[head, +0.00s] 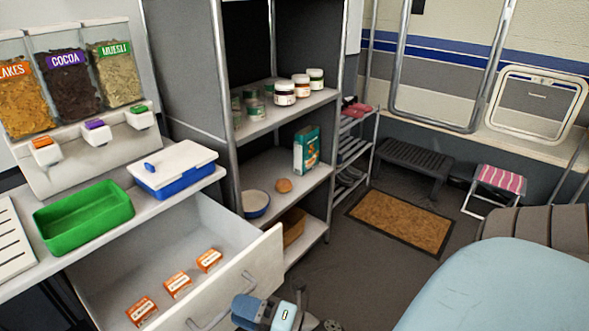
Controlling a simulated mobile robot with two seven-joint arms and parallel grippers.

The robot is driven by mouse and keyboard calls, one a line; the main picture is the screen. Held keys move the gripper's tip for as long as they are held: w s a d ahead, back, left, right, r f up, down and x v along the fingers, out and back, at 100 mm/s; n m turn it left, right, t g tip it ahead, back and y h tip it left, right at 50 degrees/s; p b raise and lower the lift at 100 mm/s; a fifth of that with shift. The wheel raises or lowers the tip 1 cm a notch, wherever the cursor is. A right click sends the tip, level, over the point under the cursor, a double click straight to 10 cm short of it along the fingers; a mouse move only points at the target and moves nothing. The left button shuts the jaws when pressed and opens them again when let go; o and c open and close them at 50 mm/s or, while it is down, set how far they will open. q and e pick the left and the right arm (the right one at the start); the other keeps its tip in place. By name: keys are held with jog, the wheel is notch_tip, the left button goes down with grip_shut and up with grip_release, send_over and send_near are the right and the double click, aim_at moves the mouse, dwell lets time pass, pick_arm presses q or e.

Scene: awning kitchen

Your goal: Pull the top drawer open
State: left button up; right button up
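The top drawer (255,261) is pulled out from under the counter, and its inside shows. Three small orange-and-white boxes (178,285) lie in it. A grey bar handle (222,304) runs along its front. My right gripper (243,310), blue and grey, is at the bottom of the head view, just right of the handle. Its fingertips are not clear, so I cannot tell whether it touches or grips the handle. My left gripper is not in view.
The counter above holds a green bin (85,222), a blue-and-white box (172,168) and cereal dispensers (75,75). An open shelf unit (290,185) stands behind the drawer. A light-blue rounded surface (500,290) is at lower right. Floor with a brown mat (401,222) lies beyond.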

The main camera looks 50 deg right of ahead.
jog(key=v, duration=1.1)
jog(key=shift+p, duration=0.35)
jog(key=shift+s, duration=0.1)
